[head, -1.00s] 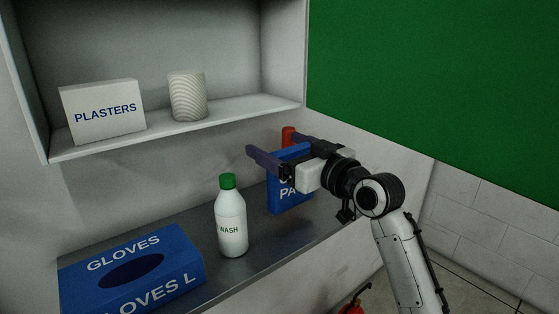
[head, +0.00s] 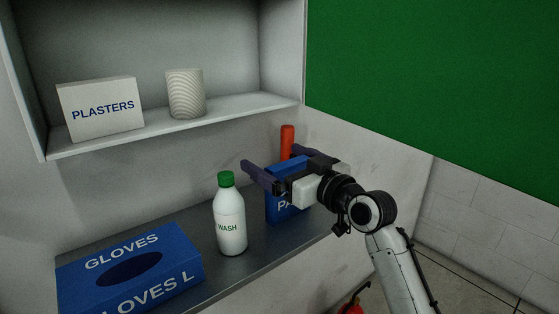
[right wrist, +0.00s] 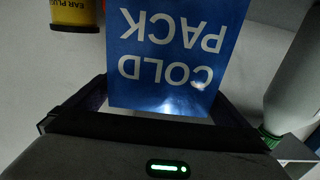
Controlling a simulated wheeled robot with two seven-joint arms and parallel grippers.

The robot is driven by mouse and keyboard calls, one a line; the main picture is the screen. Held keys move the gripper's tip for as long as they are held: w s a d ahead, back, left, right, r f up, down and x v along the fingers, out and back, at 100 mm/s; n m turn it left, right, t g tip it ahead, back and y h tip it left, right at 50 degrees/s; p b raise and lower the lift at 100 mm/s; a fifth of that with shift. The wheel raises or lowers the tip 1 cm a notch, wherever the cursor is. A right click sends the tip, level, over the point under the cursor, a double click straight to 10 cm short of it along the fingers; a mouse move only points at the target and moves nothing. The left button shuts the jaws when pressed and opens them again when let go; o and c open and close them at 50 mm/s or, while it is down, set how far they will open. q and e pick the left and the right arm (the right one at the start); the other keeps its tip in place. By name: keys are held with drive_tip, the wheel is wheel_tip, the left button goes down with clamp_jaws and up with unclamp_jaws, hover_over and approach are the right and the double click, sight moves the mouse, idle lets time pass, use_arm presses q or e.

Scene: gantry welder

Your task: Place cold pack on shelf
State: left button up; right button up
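The cold pack (head: 285,213) is a blue box standing on the grey lower counter, partly hidden by my right gripper. Its lettering shows upside down in the right wrist view (right wrist: 170,50). My right gripper (head: 268,160) is at the top of the pack, with its fingers spread apart. In the right wrist view the pack lies between the two fingers, one on each side. I cannot tell whether they touch it. The white shelf (head: 222,113) is above and to the left, holding a plasters box (head: 102,108) and a ribbed pale roll (head: 186,94). My left gripper is out of view.
A white wash bottle with green cap (head: 230,215) stands just left of the pack. A blue gloves box (head: 130,270) is at the front left. A red cylinder (head: 287,140) stands behind the gripper. The shelf's right part is clear.

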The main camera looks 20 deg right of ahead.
drive_tip(key=shift+r, duration=0.2)
drive_tip(key=v, duration=1.2)
drive_tip(key=shift+b, duration=0.3)
